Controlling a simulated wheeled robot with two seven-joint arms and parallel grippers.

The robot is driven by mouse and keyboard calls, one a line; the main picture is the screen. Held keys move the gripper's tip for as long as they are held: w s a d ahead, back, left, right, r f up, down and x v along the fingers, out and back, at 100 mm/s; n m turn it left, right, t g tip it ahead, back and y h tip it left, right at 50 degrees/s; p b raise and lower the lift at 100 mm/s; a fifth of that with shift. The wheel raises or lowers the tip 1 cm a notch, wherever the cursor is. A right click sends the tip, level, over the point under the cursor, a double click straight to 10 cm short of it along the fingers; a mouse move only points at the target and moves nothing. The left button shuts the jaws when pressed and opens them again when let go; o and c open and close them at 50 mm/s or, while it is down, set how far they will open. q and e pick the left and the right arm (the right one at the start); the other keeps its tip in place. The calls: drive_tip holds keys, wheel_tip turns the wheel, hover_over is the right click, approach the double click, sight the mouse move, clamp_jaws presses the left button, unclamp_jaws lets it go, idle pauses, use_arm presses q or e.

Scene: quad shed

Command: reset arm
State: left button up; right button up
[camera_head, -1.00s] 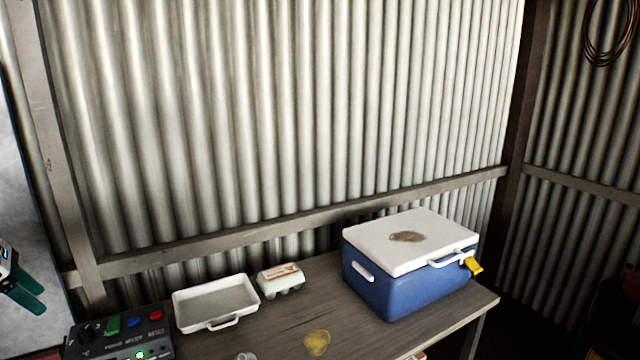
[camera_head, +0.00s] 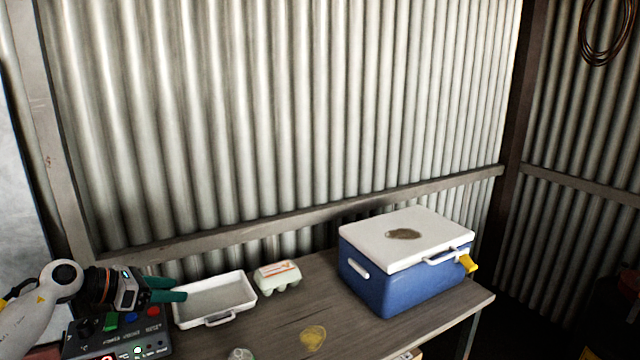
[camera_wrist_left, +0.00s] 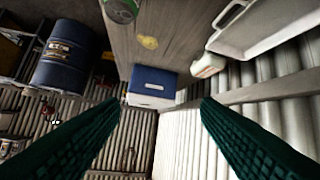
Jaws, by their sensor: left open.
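My left gripper (camera_head: 168,289) comes in from the left in the head view, above the control box and beside the left end of the white tray. Its two green fingers are apart with nothing between them; they also show spread in the left wrist view (camera_wrist_left: 160,115). My right gripper is in neither view.
On the bench (camera_head: 270,330) stand a control box with coloured buttons (camera_head: 120,338), a white tray (camera_head: 215,300), an egg carton (camera_head: 278,276) and a blue cooler with a white lid (camera_head: 405,270). A blue drum (camera_wrist_left: 65,55) shows in the left wrist view. The corrugated wall is behind.

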use_arm(q)
drive_tip(key=s+d+n+t, duration=0.4)
drive_tip(key=d+n+t, duration=0.6)
drive_tip(key=d+n, duration=0.45)
drive_tip(key=s+a+f+n+g+y, duration=0.25)
drive_tip(key=s+f+n+y, duration=0.4)
drive_tip(key=n, duration=0.45)
drive_tip(key=s+a+f+n+g+y, duration=0.2)
drive_tip(key=s+a+f+n+y, duration=0.35)
drive_tip(key=n, duration=0.45)
drive_tip(key=s+d+f+n+g+h, duration=0.15)
drive_tip(key=s+f+n+g, duration=0.3)
drive_tip(key=s, duration=0.65)
drive_tip(key=s+d+f+n+g+h, duration=0.1)
drive_tip(key=s+d+f+n+g, duration=0.3)
drive_tip(key=s, duration=0.8)
wheel_tip(320, 180, down, 30)
drive_tip(key=a+m+g+b, duration=0.1)
drive_tip(key=m+g+b, duration=0.1)
drive_tip(key=g+b, duration=0.1)
drive_tip(key=s+a+f+b, duration=0.3)
drive_tip(key=s+f, duration=1.4)
drive_tip(key=f, duration=0.2)
drive_tip(key=shift+s+f+g, duration=0.2)
drive_tip(key=shift+f+g, duration=0.2)
